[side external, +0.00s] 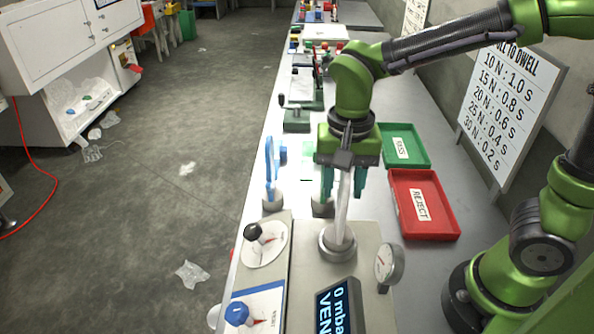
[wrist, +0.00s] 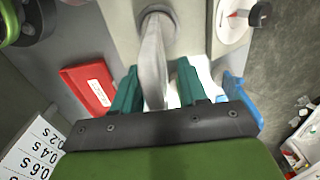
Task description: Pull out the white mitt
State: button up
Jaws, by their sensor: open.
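The white mitt (side external: 342,212) stands upright from a round grey metal ring (side external: 338,246) on the grey fixture plate; it looks narrow and long. In the wrist view the mitt (wrist: 153,60) runs from the ring (wrist: 158,14) to between my fingers. My gripper (side external: 343,190) is above the ring, pointing down, with its teal fingers on either side of the mitt's upper part. In the wrist view my gripper (wrist: 158,85) is open, with a gap beside the mitt. The mitt's top end is hidden by the gripper body.
A blue mitt-like piece (side external: 270,165) stands left of my gripper. A red REJECT tray (side external: 428,232) and a green tray (side external: 404,166) lie to the right. A gauge (side external: 389,264), a black-knobbed dial (side external: 263,243) and a display (side external: 340,308) are close by.

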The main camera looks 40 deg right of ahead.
grip_shut()
jog(key=shift+r, duration=0.45)
dwell(0.7)
jog(key=shift+r, duration=1.9)
jog(key=shift+r, duration=1.4)
